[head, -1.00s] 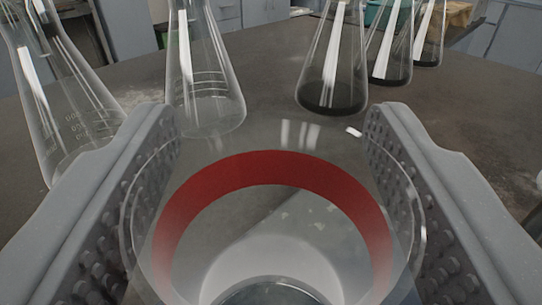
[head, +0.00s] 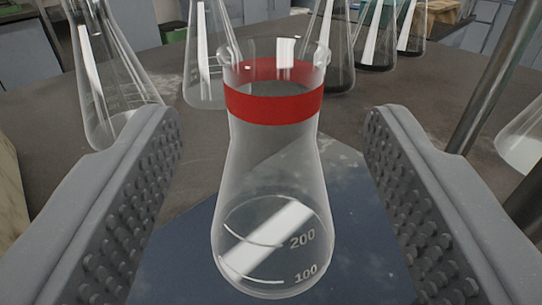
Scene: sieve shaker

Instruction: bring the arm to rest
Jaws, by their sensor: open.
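My gripper (head: 272,150) is open, with its two grey studded fingers at the left and right of the head view. A clear glass flask (head: 270,180) with a red band around its neck and marks 100 and 200 stands upright between the fingers, in line with the camera. A visible gap separates each finger from the glass. The flask's base is over a dark blue surface (head: 175,262).
Clear flasks stand at the back left (head: 108,75) and back centre (head: 203,60). Several flasks with dark contents (head: 378,45) stand at the back right. A metal rod (head: 497,78) rises at the right, near another glass vessel (head: 522,135). The grey-brown tabletop lies between.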

